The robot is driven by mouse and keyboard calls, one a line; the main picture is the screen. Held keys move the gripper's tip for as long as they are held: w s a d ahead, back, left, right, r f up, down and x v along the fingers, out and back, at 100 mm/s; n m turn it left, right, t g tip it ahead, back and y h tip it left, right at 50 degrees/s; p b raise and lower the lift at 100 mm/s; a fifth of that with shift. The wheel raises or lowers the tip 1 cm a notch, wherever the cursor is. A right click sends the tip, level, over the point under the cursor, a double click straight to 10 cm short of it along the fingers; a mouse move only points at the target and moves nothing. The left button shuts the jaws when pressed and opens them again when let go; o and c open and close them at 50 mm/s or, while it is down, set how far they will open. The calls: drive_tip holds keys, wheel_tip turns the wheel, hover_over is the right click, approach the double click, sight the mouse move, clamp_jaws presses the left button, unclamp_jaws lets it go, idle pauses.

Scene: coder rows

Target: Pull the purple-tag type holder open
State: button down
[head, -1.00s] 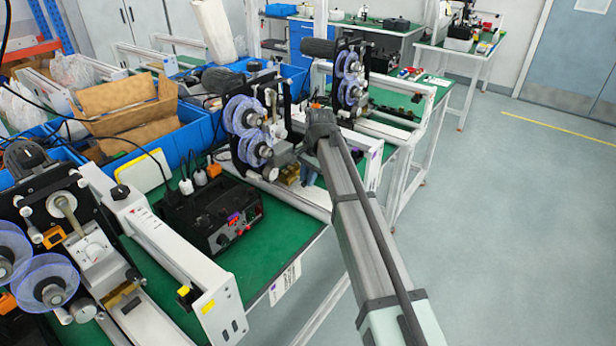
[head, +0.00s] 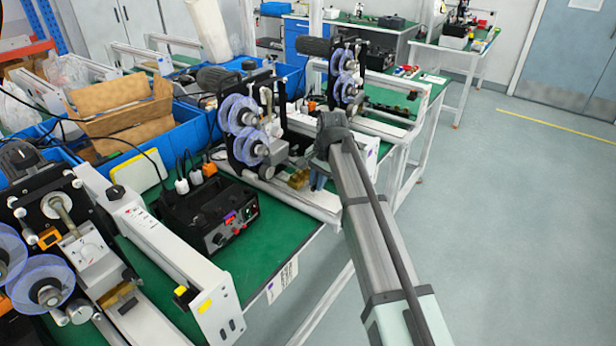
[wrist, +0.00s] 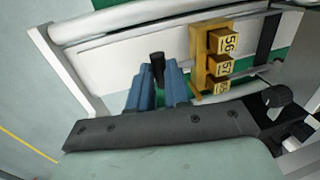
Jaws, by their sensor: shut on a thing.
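How the handle joins the holder is hidden. My wrist covers part of the machine's white side housing in the head view. I cannot clearly make out a purple tag.
A black control box (head: 210,212) stands on the green bench (head: 275,235), left of my gripper. A white rail housing (head: 155,240) and another coder (head: 60,250) stand nearer left. Another coder (head: 348,85) stands behind. The floor at right is clear.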

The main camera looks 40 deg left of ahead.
drive_tip(key=c, duration=1.1)
unclamp_jaws()
drive_tip(key=d+r, duration=0.1)
drive_tip(key=r, duration=0.8)
drive_tip(key=d+r, duration=0.1)
drive_tip(key=r, duration=0.3)
drive_tip(key=shift+d+r, duration=0.25)
drive_tip(key=shift+d, duration=0.1)
